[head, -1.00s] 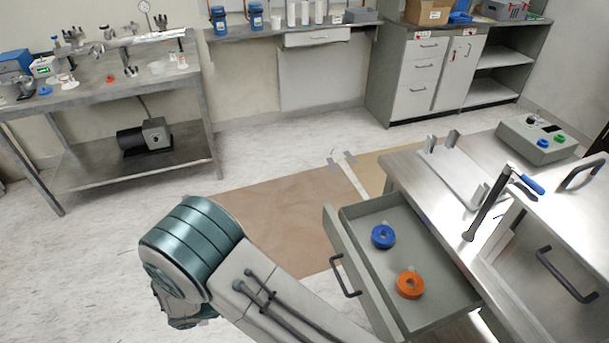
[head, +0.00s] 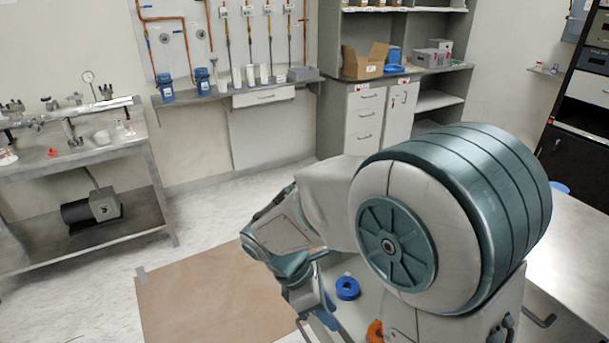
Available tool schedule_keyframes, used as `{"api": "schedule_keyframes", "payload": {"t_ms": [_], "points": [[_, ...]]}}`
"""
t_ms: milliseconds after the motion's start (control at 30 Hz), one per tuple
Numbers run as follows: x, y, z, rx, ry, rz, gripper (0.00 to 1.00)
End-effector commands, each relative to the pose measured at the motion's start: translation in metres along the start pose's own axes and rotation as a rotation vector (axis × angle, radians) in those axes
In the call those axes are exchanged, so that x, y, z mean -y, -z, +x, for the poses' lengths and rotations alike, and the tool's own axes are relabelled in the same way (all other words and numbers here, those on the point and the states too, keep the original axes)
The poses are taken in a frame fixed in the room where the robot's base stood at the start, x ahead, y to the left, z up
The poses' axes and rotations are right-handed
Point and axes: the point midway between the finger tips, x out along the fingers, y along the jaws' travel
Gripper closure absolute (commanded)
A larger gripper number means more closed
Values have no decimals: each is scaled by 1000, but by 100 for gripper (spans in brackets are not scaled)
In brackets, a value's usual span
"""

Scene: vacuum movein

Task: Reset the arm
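My arm fills the right middle of the head view, with a large teal-banded joint close to the camera. Its forearm reaches left and bends down to my gripper (head: 318,316), low in the picture near the open drawer's left side. The gripper is small and partly covered, so whether its fingers are open or shut does not show. I see nothing clearly held in it.
A blue ring (head: 347,288) and an orange ring (head: 375,332) lie in the open drawer, mostly hidden by my arm. The metal bench (head: 575,255) is at right. A workbench (head: 85,150) stands left; brown floor paper (head: 215,300) lies clear.

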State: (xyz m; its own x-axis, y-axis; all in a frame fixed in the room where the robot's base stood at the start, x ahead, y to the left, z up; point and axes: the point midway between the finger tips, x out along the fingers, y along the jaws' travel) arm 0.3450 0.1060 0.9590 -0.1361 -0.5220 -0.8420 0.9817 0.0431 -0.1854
Motion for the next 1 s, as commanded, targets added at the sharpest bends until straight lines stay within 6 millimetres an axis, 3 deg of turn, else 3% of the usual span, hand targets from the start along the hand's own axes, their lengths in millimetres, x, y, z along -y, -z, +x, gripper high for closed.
{"api": "schedule_keyframes", "payload": {"t_ms": [33, 300, 600, 800, 1000], "points": [[4, -15, -1, -58, -3, 117, 68], [30, -69, -4, -349, 16, 759, 68], [60, -112, -6, -641, 65, 1422, 68], [69, -123, -7, -744, 90, 1644, 68], [70, -124, -7, -761, 95, 1681, 68]]}}
